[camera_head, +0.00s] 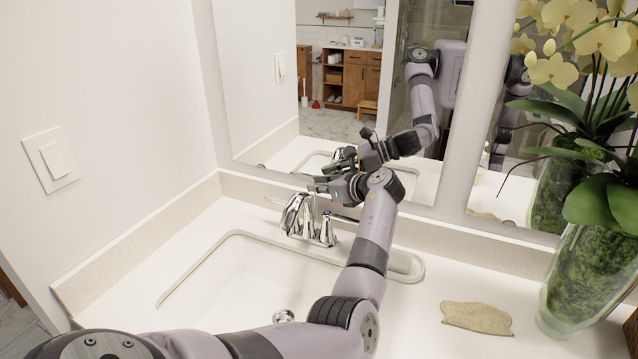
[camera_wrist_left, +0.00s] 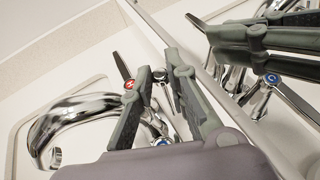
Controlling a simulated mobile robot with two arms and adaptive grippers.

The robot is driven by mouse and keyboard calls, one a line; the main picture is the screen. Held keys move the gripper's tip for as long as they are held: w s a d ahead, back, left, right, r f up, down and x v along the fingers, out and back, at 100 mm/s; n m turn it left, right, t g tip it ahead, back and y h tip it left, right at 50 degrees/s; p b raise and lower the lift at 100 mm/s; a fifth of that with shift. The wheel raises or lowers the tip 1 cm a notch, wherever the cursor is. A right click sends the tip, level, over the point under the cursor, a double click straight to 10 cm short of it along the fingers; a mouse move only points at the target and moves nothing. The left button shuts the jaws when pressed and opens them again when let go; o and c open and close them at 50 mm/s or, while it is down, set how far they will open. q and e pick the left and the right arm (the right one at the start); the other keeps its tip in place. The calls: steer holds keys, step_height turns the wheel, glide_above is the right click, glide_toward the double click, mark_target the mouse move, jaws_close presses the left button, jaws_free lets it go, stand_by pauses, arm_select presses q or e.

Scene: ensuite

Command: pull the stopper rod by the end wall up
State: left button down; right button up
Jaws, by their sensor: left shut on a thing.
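The chrome faucet (camera_head: 300,217) stands behind the sink near the left end wall, with a curved spout and lever handles. My left gripper (camera_head: 324,186) is over the back of the faucet, close to the mirror. In the left wrist view, my left gripper (camera_wrist_left: 160,72) is shut on the small chrome stopper rod (camera_wrist_left: 161,76), whose knob shows between the fingers behind the spout (camera_wrist_left: 75,112). The rod is hidden in the head view. The round chrome drain stopper (camera_head: 283,316) shows in the basin. My right gripper is not in view.
The mirror (camera_head: 330,130) rises close behind the gripper and reflects my arm. A red-marked handle (camera_wrist_left: 131,84) is beside the fingers.

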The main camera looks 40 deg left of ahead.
arm_select(q)
steer(key=shift+r, duration=0.3)
steer(key=c, duration=1.8)
jaws_free()
steer(key=shift+c, duration=0.2)
steer(key=shift+d, duration=0.15)
steer(key=v, duration=1.2)
steer(key=shift+f, duration=0.1)
